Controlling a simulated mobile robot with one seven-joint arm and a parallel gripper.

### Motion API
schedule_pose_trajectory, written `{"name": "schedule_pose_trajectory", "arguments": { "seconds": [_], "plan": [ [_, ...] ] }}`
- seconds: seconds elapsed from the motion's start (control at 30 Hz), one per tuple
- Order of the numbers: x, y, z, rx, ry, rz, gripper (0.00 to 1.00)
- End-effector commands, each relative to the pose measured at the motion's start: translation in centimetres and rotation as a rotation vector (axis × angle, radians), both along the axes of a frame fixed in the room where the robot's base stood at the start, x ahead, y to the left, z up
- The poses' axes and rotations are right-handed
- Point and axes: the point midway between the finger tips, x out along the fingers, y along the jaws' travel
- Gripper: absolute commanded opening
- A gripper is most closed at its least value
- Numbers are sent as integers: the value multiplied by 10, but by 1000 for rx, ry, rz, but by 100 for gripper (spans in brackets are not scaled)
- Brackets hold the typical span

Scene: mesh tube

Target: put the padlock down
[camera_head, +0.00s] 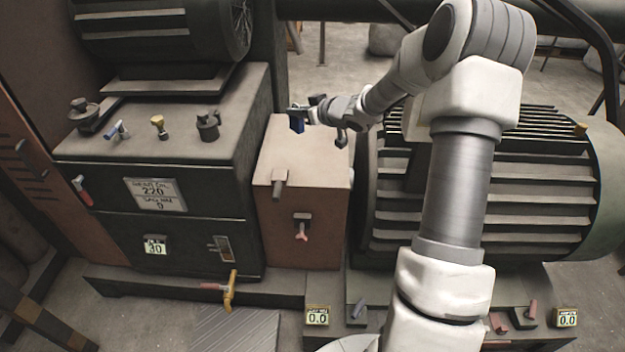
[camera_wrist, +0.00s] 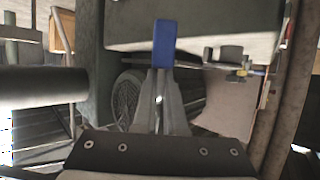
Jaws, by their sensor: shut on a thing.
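The padlock (camera_head: 297,123) shows as a small blue block at the tip of my gripper (camera_head: 303,110), over the back left part of a tan box top (camera_head: 325,165). In the wrist view the blue padlock (camera_wrist: 164,42) stands out past the fingertips of my gripper (camera_wrist: 160,78), which are shut on it. Its shackle cannot be made out. I cannot tell whether the padlock touches the box.
A dark cabinet (camera_head: 160,240) with several valves and knobs on top stands left of the tan box. A large ribbed motor (camera_head: 540,195) stands to the right. The box top is mostly clear, with a handle (camera_head: 279,183) at its front edge.

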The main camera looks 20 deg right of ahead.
Motion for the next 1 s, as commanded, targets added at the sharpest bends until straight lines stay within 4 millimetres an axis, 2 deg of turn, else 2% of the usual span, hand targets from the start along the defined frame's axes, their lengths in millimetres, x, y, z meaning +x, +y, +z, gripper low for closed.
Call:
{"name": "schedule_pose_trajectory", "arguments": {
  "seconds": [0.03,0.1,0.23,0.4,0.7,1.0],
  "plan": [
    [11,-12,-27,1,-2,-4,0],
    [23,-26,-45,1,-1,-6,0],
    [38,-46,-70,1,-1,-12,0],
    [48,-61,-87,0,-1,-19,0],
    [49,-64,-139,3,1,-22,0],
    [49,-63,-165,3,0,-20,0]
  ]
}}
